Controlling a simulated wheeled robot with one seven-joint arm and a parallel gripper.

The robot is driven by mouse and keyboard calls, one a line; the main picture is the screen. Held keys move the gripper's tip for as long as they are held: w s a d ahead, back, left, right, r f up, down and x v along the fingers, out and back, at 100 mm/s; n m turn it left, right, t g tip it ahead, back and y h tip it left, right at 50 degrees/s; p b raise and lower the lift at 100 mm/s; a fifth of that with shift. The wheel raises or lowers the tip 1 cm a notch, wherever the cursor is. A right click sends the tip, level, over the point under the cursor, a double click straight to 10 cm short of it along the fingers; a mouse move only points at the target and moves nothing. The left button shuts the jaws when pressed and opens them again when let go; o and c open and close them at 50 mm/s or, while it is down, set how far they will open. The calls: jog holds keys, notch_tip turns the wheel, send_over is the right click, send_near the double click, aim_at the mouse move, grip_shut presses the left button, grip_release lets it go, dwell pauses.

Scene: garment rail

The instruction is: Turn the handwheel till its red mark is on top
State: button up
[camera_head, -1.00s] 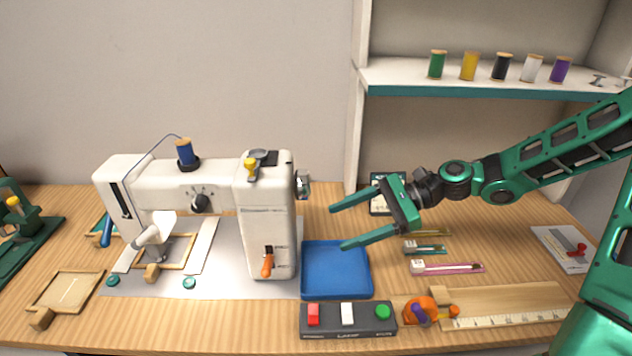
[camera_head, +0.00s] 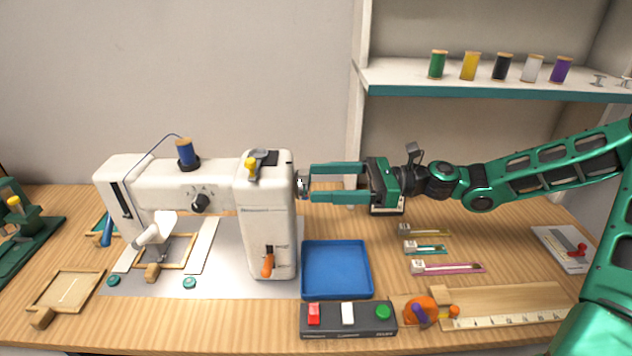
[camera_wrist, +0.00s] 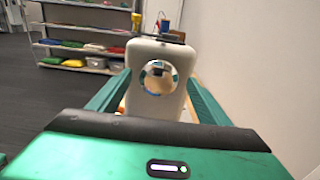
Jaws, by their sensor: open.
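The handwheel (camera_head: 302,185) is a small shiny metal wheel on the right end of the white sewing machine (camera_head: 267,225). In the wrist view the handwheel (camera_wrist: 159,77) shows face-on as a round, mirror-like disc on the machine's end. I cannot make out a red mark on it in either view. My gripper (camera_head: 308,183) is open and level, pointing left, with its green fingertips at the handwheel, one finger above the other in the head view. In the wrist view the fingers lie on either side of the wheel. I cannot tell whether they touch it.
A blue tray (camera_head: 336,268) lies below my gripper, with a switch box (camera_head: 347,319) in front of it. Several thread spools stand on the shelf (camera_head: 480,76) above my arm. An orange pincushion (camera_head: 420,310) and a ruler (camera_head: 510,318) lie front right.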

jog(key=shift+a, duration=1.35)
